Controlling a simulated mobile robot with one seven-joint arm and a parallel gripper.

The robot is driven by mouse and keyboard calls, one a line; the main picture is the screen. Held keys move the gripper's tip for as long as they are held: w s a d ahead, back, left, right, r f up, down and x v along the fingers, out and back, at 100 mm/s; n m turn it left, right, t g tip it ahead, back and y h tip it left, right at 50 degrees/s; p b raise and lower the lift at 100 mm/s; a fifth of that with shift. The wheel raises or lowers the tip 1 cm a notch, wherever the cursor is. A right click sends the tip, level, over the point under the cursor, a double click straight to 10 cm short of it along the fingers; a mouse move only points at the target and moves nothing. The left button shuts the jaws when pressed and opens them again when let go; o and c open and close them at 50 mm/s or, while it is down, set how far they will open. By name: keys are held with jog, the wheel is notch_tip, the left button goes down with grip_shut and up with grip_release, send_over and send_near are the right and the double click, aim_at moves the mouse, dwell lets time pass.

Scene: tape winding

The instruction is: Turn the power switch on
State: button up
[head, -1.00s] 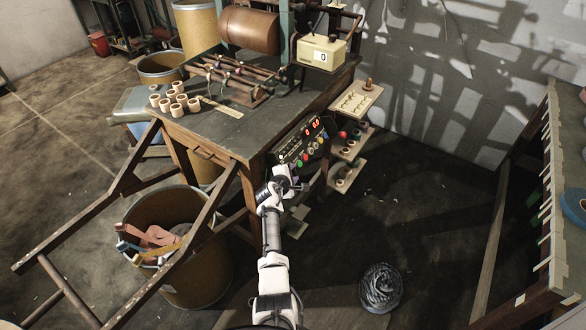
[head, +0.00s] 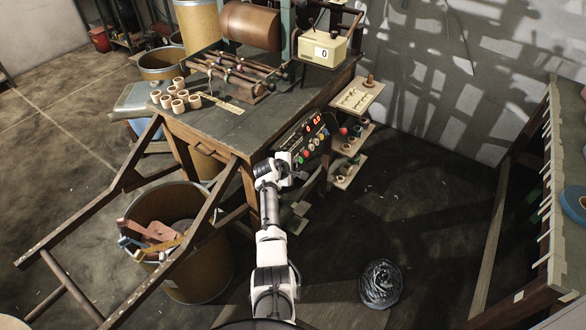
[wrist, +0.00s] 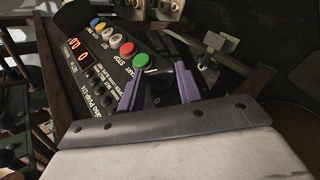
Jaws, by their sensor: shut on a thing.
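The control panel (head: 293,147) is on the right front side of the workbench, with lit red digits and several coloured buttons. In the wrist view the panel (wrist: 98,70) shows tilted, with a green button (wrist: 140,61) and a red button (wrist: 127,48) near my gripper. My gripper (wrist: 160,88) has its two purple fingers apart, one on each side of a dark switch knob (wrist: 157,77) below the green button. It is shut on this knob, apparently the power switch. The knob's position and marking are not readable. In the head view my gripper (head: 298,174) is at the panel's lower end.
The workbench (head: 225,125) carries wooden rings (head: 178,106) and a beige counter box (head: 322,48). Small shelves (head: 347,170) with spools stand right of the panel. A bin of scraps (head: 195,270) stands at lower left. A dark coil (head: 381,284) lies on otherwise open floor.

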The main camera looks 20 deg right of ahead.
jog(key=o, duration=1)
jog(key=b+v, duration=0.1)
jog(key=v, duration=1.2)
jog(key=shift+s+a+r+b, duration=0.2)
jog(key=shift+s+r+b, duration=0.05)
jog(key=shift+b, duration=0.1)
